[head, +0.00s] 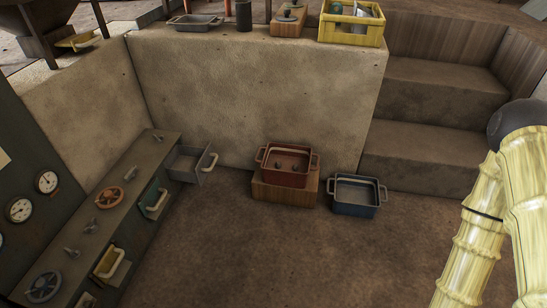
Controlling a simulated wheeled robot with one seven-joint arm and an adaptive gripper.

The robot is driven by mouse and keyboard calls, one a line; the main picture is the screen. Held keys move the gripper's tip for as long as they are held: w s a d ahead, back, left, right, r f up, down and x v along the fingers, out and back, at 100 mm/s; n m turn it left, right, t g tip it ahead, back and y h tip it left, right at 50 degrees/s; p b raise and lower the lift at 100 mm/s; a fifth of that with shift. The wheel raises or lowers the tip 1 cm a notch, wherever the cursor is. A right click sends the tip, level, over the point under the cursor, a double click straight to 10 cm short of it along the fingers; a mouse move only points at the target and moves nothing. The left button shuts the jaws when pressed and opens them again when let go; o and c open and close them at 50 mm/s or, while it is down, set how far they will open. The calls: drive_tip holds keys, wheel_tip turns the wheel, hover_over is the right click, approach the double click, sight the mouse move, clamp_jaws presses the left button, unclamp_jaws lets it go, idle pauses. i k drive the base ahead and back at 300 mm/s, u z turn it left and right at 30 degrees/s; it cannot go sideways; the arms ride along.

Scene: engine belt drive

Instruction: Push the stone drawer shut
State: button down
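A grey, stone-coloured drawer (188,165) stands pulled out from the far end of the long low cabinet (139,178), close to the back wall. It is open toward the right, and its inside looks empty. Its pale curved handle (209,166) is on the front panel, facing right. My arm shows only as pale yellow, bamboo-like links at the right edge, far from the drawer. My gripper is out of the picture, so its state is hidden.
A green drawer (154,200) and a yellow drawer (108,265) also show on the cabinet. A red pot (287,179) on a wooden block (270,195) and a blue pot (354,208) stand right of the grey drawer. Steps (420,165) rise at right. The middle floor is clear.

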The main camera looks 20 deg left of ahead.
sight(183, 163)
drive_tip(key=z, duration=0.4)
drive_tip(key=i, duration=0.85)
drive_tip(key=u, duration=0.85)
